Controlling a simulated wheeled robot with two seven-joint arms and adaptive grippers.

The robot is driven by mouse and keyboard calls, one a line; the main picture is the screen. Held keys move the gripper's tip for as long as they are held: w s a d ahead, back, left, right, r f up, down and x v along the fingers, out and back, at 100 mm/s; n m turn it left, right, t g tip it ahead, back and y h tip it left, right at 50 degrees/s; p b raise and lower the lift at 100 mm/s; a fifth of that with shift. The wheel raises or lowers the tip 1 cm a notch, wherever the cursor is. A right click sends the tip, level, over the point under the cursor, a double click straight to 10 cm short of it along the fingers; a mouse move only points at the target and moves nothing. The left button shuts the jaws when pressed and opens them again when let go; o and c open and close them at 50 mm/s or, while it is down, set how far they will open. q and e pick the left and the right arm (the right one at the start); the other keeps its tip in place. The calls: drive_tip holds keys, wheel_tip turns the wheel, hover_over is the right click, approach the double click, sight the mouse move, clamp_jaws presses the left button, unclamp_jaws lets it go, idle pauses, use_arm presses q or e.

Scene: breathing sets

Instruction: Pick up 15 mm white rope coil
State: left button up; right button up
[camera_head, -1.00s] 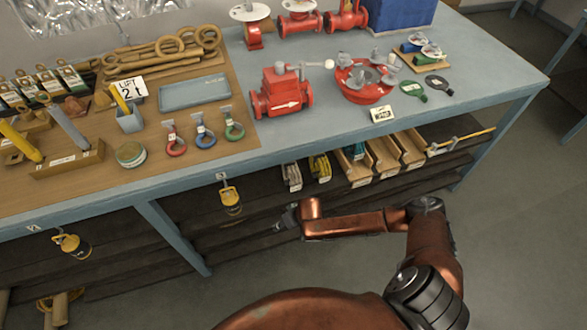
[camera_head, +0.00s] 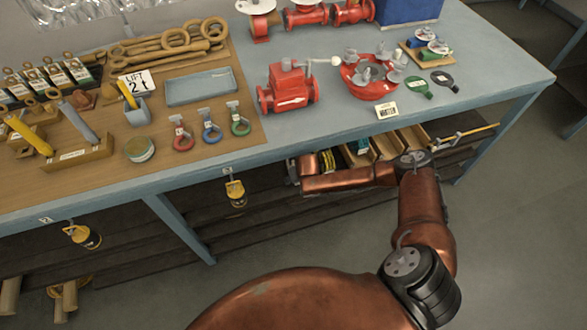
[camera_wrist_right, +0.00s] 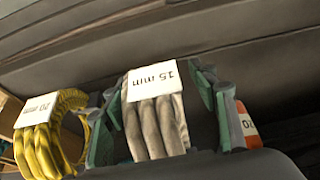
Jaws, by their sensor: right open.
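The white rope coil (camera_wrist_right: 157,125), labelled 15 mm, stands in the middle of the right wrist view. My right gripper (camera_wrist_right: 161,95) is open, with one green-grey finger on each side of the coil. I cannot tell whether either finger touches it. In the head view my right gripper (camera_head: 294,174) is at the shelf under the bench front, mostly hidden by my own wrist. The white coil is hidden there behind it. My left gripper is in neither view.
A yellow rope coil (camera_wrist_right: 45,135), labelled 20 mm, sits just left of the left finger. An orange item (camera_wrist_right: 242,118) with a label is close to the right finger. The blue bench top (camera_head: 330,120) overhangs the shelf. A yellow padlock-like load (camera_head: 235,192) hangs nearby.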

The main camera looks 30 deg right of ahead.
drive_tip(key=shift+w+d+f, duration=0.1)
drive_tip(key=shift+f, duration=0.35)
drive_tip(key=shift+c, duration=0.7)
clamp_jaws()
